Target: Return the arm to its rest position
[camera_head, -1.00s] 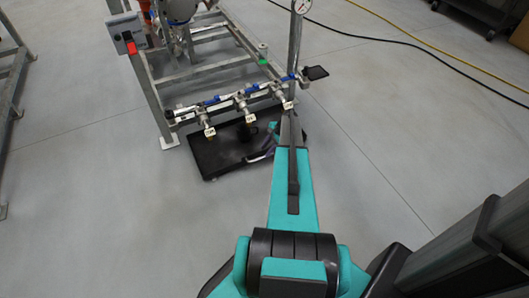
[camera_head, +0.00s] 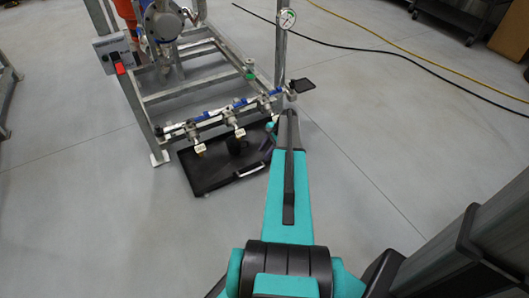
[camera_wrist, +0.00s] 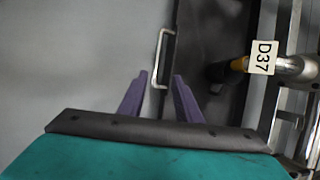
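My arm (camera_head: 288,190) reaches forward in the head view, beside the pipe skid. Its far end is near the skid's front right corner, and the fingers are not clearly visible there. In the wrist view my gripper (camera_wrist: 160,76) shows two purple fingers standing apart, with nothing held between them. A pale bent handle (camera_wrist: 157,62) appears beyond the fingertips, apparently at the edge of a dark flat surface. A black tray (camera_head: 205,180) lies on the floor under the skid's front valves.
The metal skid frame (camera_head: 190,88) carries a row of tagged valves (camera_head: 240,132), and a pressure gauge (camera_head: 287,18) stands on its post. A tag marked D37 (camera_wrist: 263,57) hangs at right in the wrist view. Hoses (camera_head: 390,53) cross the back floor.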

